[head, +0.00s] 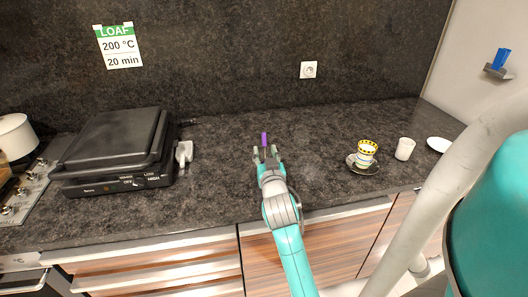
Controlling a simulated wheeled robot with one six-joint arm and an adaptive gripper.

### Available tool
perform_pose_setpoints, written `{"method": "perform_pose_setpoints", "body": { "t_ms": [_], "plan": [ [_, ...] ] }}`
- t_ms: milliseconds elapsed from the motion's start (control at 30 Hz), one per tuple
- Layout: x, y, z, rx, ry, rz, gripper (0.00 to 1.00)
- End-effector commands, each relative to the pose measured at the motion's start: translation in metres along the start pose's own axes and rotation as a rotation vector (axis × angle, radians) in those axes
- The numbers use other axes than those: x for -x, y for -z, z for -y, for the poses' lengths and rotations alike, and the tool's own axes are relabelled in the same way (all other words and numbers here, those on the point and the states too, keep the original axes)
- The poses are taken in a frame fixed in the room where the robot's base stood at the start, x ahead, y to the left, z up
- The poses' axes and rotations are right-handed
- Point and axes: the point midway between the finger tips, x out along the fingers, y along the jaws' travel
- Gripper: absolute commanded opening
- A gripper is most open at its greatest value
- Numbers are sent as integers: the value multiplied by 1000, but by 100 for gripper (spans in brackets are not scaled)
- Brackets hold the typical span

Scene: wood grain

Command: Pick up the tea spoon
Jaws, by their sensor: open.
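My gripper (266,152) is over the middle of the dark counter, pointing toward the back wall, with its fingers apart. A small, thin purple item (264,139) shows just beyond the fingertips. I cannot tell what it is, or whether it touches the fingers. I cannot make out a tea spoon for certain. To the right, a yellow-and-white patterned cup (367,150) stands upright on a dark saucer (374,170). Any spoon on that saucer is too small to tell.
A black contact grill (115,145) stands on the counter at left, with a grey-white item (184,153) beside it. A white cup (405,149) and a white plate (438,144) are at right.

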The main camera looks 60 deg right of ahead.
Motion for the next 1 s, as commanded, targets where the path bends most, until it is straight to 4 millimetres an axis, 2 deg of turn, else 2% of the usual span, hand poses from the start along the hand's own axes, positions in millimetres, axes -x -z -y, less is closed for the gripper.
{"method": "perform_pose_setpoints", "body": {
  "t_ms": [333, 667, 833, 1000],
  "plan": [
    [-44, 1, -4, -1, 1, -1, 44],
    [-49, 0, -4, -1, 1, -1, 44],
    [-49, 0, -4, 0, 1, 0, 1],
    [-49, 0, -4, 0, 1, -1, 0]
  ]
}}
